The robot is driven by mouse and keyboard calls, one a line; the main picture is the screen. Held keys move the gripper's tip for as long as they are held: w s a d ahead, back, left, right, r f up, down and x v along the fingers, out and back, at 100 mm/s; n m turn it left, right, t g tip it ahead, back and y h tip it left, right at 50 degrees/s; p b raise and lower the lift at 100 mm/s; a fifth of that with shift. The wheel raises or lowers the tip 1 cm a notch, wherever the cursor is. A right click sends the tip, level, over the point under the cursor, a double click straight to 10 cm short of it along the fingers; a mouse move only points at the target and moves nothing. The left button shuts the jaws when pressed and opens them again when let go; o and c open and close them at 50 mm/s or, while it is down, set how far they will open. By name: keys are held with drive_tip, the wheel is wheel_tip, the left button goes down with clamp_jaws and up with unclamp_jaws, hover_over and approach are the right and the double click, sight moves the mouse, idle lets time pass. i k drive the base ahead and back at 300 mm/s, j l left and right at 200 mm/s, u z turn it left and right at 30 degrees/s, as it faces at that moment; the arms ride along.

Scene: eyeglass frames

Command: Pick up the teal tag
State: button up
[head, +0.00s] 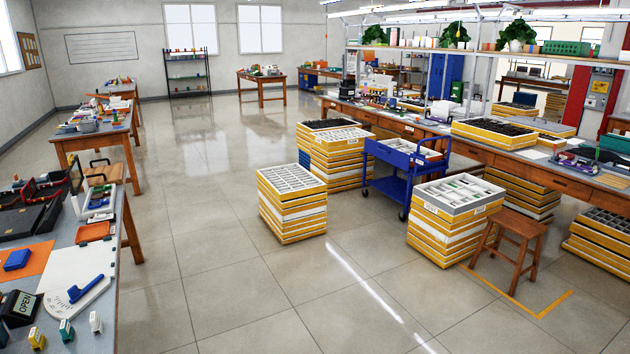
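A small teal tag (66,331) stands at the near edge of the grey-topped bench (108,262) at the lower left of the head view. A yellow tag (36,338) stands to its left and a white tag (95,322) to its right, both apart from it. My gripper does not show in the head view.
A small OPEN sign (20,304) stands behind the tags to the left. A blue tool (86,288) lies on a white protractor-like plate behind them. Stacked yellow trays (292,212) and a wooden stool (512,240) stand on the floor.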

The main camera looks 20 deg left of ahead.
sight(67, 332)
drive_tip(key=i+j+u, duration=0.15)
drive_tip(key=i+u, duration=0.15)
drive_tip(key=u, duration=0.2)
drive_tip(key=i+u, duration=0.35)
drive_tip(key=u, duration=0.15)
drive_tip(key=i+u, duration=0.45)
drive_tip(key=i+l+u, duration=0.2)
drive_tip(key=u, duration=0.3)
drive_tip(key=i+u, duration=0.25)
drive_tip(key=u, duration=0.25)
drive_tip(key=i+l+u, duration=0.25)
drive_tip(key=u, duration=0.25)
drive_tip(key=i+l+u, duration=0.2)
drive_tip(key=u, duration=0.3)
drive_tip(key=i+l+u, duration=0.15)
drive_tip(key=l+u, duration=0.3)
drive_tip(key=i+l+u, duration=0.15)
drive_tip(key=u, duration=0.35)
drive_tip(key=l+u, duration=0.25)
drive_tip(key=u, duration=0.25)
drive_tip(key=i+l+u, duration=0.1)
drive_tip(key=l+u, duration=0.2)
drive_tip(key=u, duration=0.2)
drive_tip(key=l+u, duration=0.25)
drive_tip(key=u, duration=0.25)
drive_tip(key=l+u, duration=1.05)
drive_tip(key=k+j, duration=0.05)
